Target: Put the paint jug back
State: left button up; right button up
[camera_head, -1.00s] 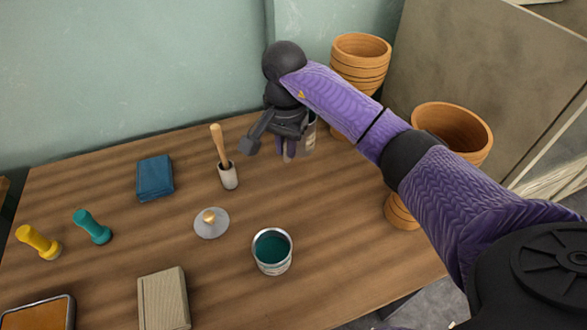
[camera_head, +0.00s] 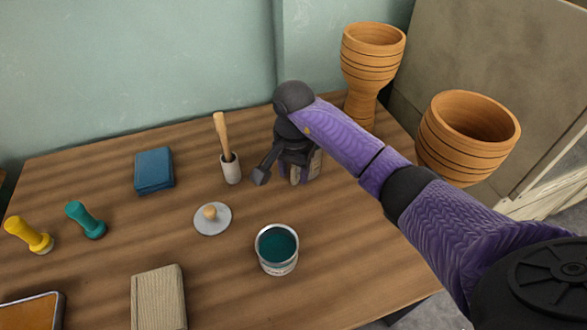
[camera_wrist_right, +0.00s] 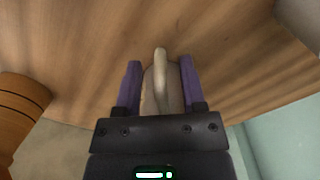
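My right gripper (camera_head: 299,178) points down at the back right of the wooden table. It is closed around the paint jug (camera_head: 316,165), a pale grey vessel mostly hidden behind the gripper and arm. In the right wrist view the jug (camera_wrist_right: 150,100) sits between the two purple fingers, with its pale handle (camera_wrist_right: 160,70) upright between them. I cannot tell whether the jug's base touches the table. My left gripper is not in view.
An open tin of teal paint (camera_head: 278,265) and a grey lid (camera_head: 221,222) stand in front. A pestle cup (camera_head: 231,171) is left of the gripper. Clay goblet drums (camera_head: 370,65) (camera_head: 455,145) stand behind and right. Table right of the tin is clear.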

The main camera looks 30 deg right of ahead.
jog(key=shift+r, duration=0.1)
notch_tip(320, 180, up, 12)
jog(key=p, duration=0.5)
